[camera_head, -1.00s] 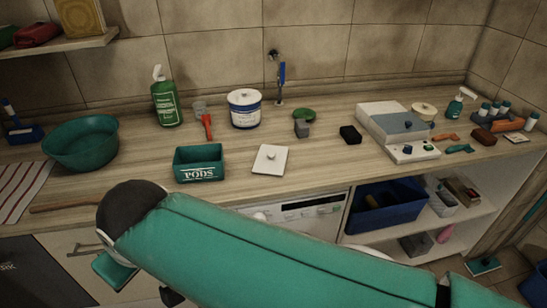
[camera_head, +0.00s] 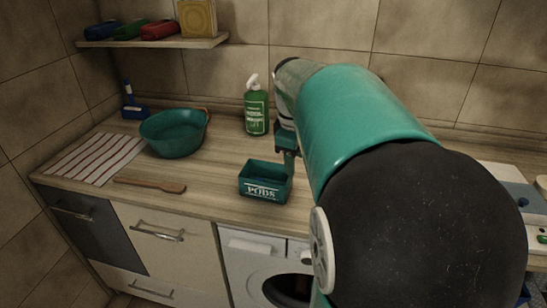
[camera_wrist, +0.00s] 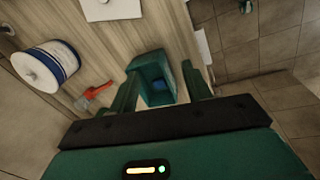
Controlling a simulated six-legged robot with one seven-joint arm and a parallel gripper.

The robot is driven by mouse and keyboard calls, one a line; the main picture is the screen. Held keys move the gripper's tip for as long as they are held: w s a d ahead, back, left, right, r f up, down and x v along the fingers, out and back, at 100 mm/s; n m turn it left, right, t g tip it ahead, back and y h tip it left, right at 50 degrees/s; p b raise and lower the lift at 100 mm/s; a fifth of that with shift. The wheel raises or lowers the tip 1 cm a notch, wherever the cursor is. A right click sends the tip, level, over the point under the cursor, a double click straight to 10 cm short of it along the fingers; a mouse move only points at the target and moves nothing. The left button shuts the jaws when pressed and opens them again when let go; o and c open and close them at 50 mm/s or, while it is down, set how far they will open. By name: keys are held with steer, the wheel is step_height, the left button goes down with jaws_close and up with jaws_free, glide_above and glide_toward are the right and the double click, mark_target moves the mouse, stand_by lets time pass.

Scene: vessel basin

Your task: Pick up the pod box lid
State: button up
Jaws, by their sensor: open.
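The pod box lid, a flat white square plate with a small knob (camera_wrist: 110,10), lies on the wooden counter at the top edge of the wrist view, partly cut off. My arm hides it in the head view. The open green box marked PODS (camera_head: 265,182) stands on the counter. In the wrist view the box (camera_wrist: 148,67) shows between my fingers, with something blue inside. My gripper (camera_head: 288,158) is open and empty, pointing down close to the box's back right side. It also shows in the wrist view (camera_wrist: 160,88). The lid is outside the fingers.
A green spray bottle (camera_head: 256,108) stands behind the box. A white tub (camera_wrist: 45,65) and red-handled brush (camera_wrist: 95,90) show in the wrist view.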

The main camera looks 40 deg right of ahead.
steer(key=s+d+f+n+g+y, duration=0.1)
steer(key=s+d+f, duration=0.1)
steer(key=d, duration=0.7)
steer(key=s+d+f+n+y, duration=0.1)
steer(key=d+f+n, duration=0.1)
steer(key=d, duration=0.7)
steer(key=f, duration=0.7)
steer(key=shift+s+a+f, duration=0.2)
steer(key=shift+a, duration=0.05)
steer(key=shift+w+a+f, duration=0.1)
steer(key=shift+f, duration=1.45)
steer(key=shift+w+a+f, duration=0.1)
steer(key=shift+f, duration=1.4)
jaws_close()
